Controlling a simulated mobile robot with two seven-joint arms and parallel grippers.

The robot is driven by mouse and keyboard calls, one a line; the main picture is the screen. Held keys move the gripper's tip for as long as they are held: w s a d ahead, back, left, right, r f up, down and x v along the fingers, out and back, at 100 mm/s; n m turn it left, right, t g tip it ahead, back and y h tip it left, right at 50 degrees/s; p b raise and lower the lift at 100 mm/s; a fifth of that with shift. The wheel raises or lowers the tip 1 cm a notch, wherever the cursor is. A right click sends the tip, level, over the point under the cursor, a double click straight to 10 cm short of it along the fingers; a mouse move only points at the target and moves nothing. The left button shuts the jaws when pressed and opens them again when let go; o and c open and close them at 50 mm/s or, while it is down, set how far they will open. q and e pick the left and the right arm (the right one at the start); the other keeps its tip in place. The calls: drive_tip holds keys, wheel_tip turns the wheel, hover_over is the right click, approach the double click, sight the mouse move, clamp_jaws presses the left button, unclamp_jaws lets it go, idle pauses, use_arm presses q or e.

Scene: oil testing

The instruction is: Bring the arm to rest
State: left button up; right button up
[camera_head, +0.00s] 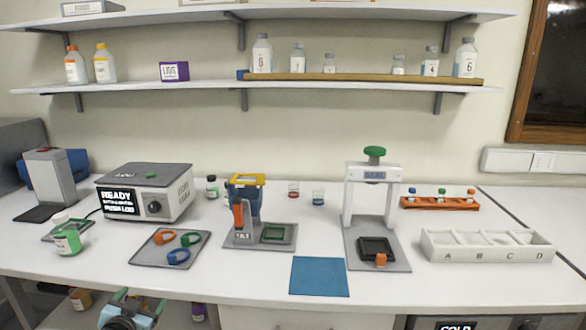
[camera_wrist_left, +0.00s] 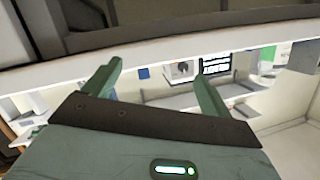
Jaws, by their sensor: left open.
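My left gripper (camera_head: 133,300) shows at the bottom left of the head view, in front of and below the bench's front edge. In the left wrist view its two green fingers (camera_wrist_left: 158,82) are spread apart with nothing between them. The gripper is open and empty, clear of the bench top. My right gripper is in neither view.
The white bench (camera_head: 262,284) carries a READY device (camera_head: 150,190), a tray with coloured rings (camera_head: 150,256), a press (camera_head: 350,220), a blue mat (camera_head: 320,277) and a lettered rack (camera_head: 480,248). Under the bench, a lower shelf with small bottles (camera_head: 80,299) is close to my left gripper.

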use_arm(q)
drive_tip(key=s+d+f+g+h, duration=0.1)
drive_tip(key=s+d+f+g, duration=0.1)
drive_tip(key=s+d+f, duration=0.6)
drive_tip(key=s+d+f+g+h, duration=0.1)
drive_tip(key=s+d+f+h, duration=0.15)
drive_tip(key=s+f, duration=0.85)
drive_tip(key=s+d+g, duration=0.1)
drive_tip(key=s+d, duration=0.3)
drive_tip(key=s, duration=0.9)
drive_tip(key=s+d+f+n+g, duration=0.1)
drive_tip(key=s+d, duration=0.3)
drive_tip(key=s, duration=0.9)
drive_tip(key=shift+s+f+g, duration=0.15)
drive_tip(key=shift+s+g, duration=0.05)
drive_tip(key=shift+g, duration=0.4)
